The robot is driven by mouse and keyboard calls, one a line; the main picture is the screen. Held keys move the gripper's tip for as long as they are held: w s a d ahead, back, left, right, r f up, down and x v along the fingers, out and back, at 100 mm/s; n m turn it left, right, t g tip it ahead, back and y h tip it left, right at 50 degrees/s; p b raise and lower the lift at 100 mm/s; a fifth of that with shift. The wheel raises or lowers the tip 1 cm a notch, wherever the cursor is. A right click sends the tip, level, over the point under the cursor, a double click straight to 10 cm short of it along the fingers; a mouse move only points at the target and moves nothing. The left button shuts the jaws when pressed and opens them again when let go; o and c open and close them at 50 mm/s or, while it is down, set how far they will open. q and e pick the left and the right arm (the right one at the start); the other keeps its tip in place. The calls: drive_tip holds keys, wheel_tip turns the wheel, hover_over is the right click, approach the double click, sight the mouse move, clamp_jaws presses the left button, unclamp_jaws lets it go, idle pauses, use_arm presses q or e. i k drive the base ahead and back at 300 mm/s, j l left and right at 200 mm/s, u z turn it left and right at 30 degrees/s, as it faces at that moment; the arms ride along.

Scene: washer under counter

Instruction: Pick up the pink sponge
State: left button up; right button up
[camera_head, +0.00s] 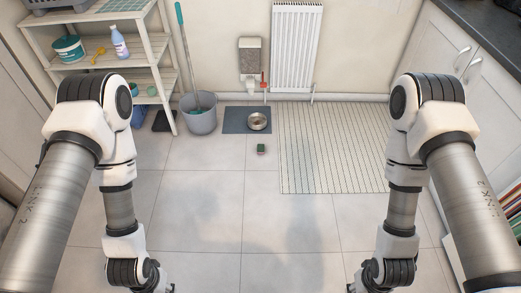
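I see no clearly pink sponge in the head view. A small, dark green block (261,148), perhaps a sponge, lies on the tiled floor just in front of the grey-blue mat; it is too small to make out further. My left arm comes down on the left and my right arm on the right, both well short of the block.
A metal bowl (257,121) sits on the grey-blue mat (234,119). A grey bucket (201,119) with a teal-handled tool stands beside shelves (110,45) on the left. A striped rug (330,150) lies right, before the radiator (296,45). Cabinets (465,62) line the right. The middle floor is clear.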

sight(260, 148)
drive_tip(key=i+j, duration=0.15)
drive_tip(key=i, duration=0.4)
drive_tip(key=i+j, duration=0.15)
drive_tip(key=i, duration=0.4)
drive_tip(key=i+j, duration=0.15)
drive_tip(key=i, duration=0.4)
drive_tip(key=i+j, duration=0.2)
drive_tip(key=i, duration=0.35)
drive_tip(key=i+j, duration=0.15)
drive_tip(key=i, duration=0.4)
drive_tip(key=l+z, duration=0.05)
